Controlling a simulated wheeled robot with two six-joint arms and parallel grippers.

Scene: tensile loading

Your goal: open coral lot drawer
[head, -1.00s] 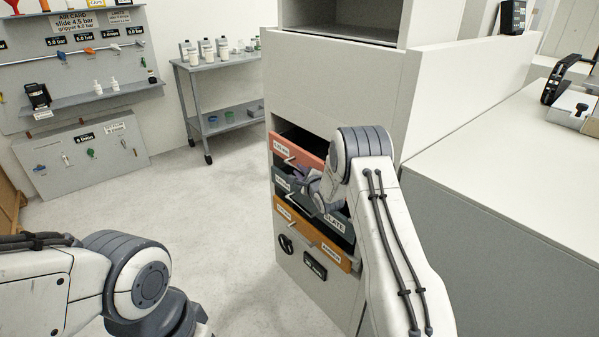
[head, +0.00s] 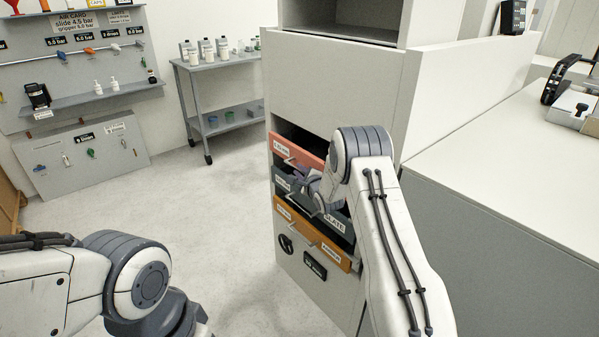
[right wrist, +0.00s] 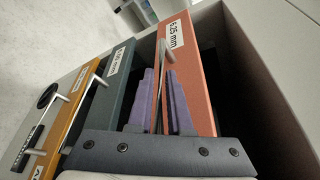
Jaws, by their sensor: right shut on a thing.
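The coral drawer (head: 296,149) is the top one of a stack of drawers in the light grey cabinet. Its front also shows in the right wrist view (right wrist: 199,85), with a white label reading 6.25 mm and a metal bar handle (right wrist: 169,50). Dark space shows behind its front; how far it stands out is hard to tell. My right gripper (right wrist: 161,78) has its two purple fingers on either side of the coral drawer's handle, shut on it. In the head view the gripper (head: 300,176) is partly hidden by its wrist. My left gripper is out of view.
Below the coral drawer are a slate drawer (head: 335,223) and an orange drawer (head: 310,235), each with bar handles. A white counter (head: 510,170) stands right of the cabinet. The floor (head: 215,215) left of the cabinet is clear. A grey shelf cart (head: 225,67) stands farther back.

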